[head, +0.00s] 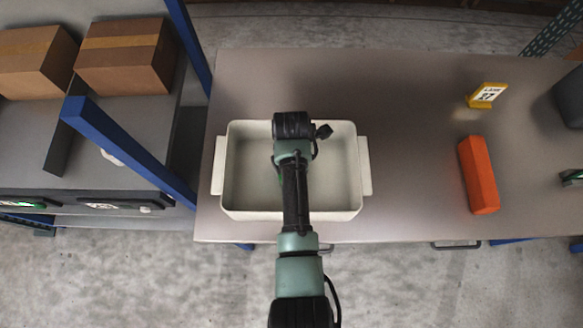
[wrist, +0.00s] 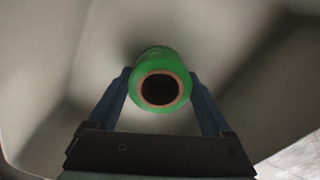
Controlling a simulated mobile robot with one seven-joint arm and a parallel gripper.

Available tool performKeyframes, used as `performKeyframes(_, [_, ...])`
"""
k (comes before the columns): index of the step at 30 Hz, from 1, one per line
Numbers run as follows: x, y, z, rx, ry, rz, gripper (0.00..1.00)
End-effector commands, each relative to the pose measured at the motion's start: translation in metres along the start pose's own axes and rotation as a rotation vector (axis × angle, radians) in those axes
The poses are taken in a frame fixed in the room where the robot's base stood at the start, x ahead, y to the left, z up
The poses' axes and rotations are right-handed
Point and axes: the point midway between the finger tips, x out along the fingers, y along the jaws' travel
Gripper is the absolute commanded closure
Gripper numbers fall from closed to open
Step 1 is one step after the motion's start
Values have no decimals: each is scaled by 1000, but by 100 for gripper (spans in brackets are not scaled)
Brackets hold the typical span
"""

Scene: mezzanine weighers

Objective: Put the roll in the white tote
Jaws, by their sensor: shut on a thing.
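The roll (wrist: 158,60) is green with a brown core and a dark hole, seen end-on in the wrist view. My gripper (wrist: 160,80) is shut on it, one finger on each side. The white tote (head: 248,185) is a shallow off-white tub with side handles on the table in the head view. My arm reaches over its middle and hides the gripper and roll there. In the wrist view the tote's pale inside (wrist: 50,45) lies behind the roll. I cannot tell whether the roll touches the floor of the tote.
An orange block (head: 478,175) and a yellow number sign (head: 487,95) stand to the right on the table (head: 410,130). Cardboard boxes (head: 123,62) sit on a blue-framed rack at left. A dark bin (head: 570,98) is at the right edge. The table between tote and block is clear.

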Motion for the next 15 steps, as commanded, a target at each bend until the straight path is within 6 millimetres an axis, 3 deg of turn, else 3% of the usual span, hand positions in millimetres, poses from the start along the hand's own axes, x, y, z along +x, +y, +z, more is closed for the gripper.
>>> performKeyframes(1, [2, 0, 0, 0, 0, 0, 79])
performKeyframes(2, [2, 0, 0, 0, 0, 0, 13])
performKeyframes(4, [2, 0, 0, 0, 0, 0, 0])
performKeyframes(15, [-8, 1, 0, 0, -1, 3, 0])
